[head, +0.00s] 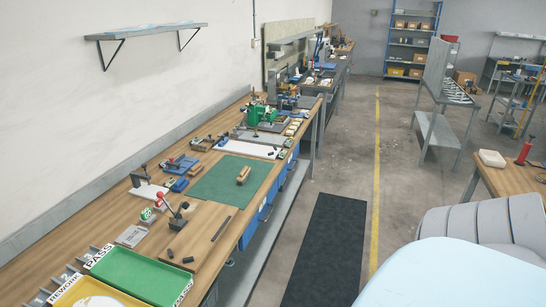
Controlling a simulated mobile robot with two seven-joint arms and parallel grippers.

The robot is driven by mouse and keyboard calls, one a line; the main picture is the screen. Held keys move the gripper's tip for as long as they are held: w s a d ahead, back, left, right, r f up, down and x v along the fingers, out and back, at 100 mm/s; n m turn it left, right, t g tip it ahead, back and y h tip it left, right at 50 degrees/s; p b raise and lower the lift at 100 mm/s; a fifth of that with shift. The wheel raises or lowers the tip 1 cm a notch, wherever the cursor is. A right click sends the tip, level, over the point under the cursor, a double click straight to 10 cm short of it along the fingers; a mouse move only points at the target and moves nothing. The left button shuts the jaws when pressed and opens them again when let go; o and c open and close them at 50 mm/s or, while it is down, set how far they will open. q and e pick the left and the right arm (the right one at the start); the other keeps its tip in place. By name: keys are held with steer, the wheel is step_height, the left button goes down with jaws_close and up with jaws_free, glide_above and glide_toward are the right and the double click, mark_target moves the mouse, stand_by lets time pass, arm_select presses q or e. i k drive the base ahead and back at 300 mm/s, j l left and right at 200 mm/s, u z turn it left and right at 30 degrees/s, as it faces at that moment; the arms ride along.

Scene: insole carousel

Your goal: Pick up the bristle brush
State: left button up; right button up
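A small tan, block-like item (243,176) lies on the green mat (215,188) on the long wooden workbench. It looks like the bristle brush, but it is too small to make out bristles. It lies at a slant near the mat's right side, with bare mat around it. Neither of my grippers shows in the head view.
The long bench (85,225) runs along the left wall. Fixtures crowd the far side. A dark floor mat (325,250) lies clear beside the bench.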

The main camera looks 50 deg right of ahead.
mark_target(244, 174)
steer(key=z, duration=1.45)
